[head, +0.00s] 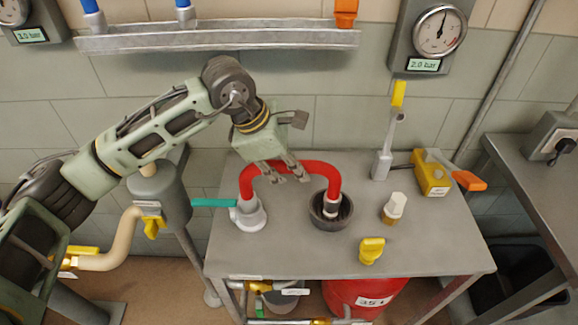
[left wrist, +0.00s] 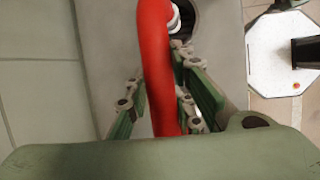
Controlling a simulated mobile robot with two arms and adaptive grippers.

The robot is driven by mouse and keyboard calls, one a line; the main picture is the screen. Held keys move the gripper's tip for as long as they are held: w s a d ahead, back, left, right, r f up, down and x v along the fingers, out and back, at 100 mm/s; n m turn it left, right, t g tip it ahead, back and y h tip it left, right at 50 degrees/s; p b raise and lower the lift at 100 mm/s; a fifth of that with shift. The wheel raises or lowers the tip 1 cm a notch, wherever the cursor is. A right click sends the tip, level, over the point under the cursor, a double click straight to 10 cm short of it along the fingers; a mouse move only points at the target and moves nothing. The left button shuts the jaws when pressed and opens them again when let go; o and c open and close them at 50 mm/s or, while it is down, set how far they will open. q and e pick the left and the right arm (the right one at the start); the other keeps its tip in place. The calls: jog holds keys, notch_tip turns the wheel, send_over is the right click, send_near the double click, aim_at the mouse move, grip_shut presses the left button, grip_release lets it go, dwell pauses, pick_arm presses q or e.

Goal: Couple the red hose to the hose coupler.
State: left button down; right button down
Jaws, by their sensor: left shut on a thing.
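The red hose (head: 318,167) makes an arch over the metal table. Its left end meets a pale round fitting (head: 249,216) with a teal lever, which looks like the hose coupler; I cannot tell whether it is locked in. Its right end has a pale collar and stands in a dark round cup (head: 317,218). My left gripper (head: 290,178) is shut on the top of the arch. In the left wrist view the hose (left wrist: 156,70) runs between its fingers towards the collar (left wrist: 174,18). My right gripper is not in view.
On the table (head: 425,245) stand a yellow knob (head: 371,250), a white-capped fitting (head: 394,208), a grey lever piece with a yellow tip (head: 384,158) and a yellow valve with an orange handle (head: 430,175). A gauge (head: 439,31) and a rail (head: 220,38) are on the wall.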

pick_arm(q)
jog(key=shift+f+b, duration=0.2)
jog(key=shift+b, duration=0.15)
dwell(0.6)
jog(key=c, duration=1.4)
grip_release()
jog(key=shift+o, duration=0.3)
jog(key=shift+f, duration=0.1)
jog(key=o, duration=0.3)
jog(key=shift+r+p, duration=1.3)
jog(key=shift+r, duration=2.3)
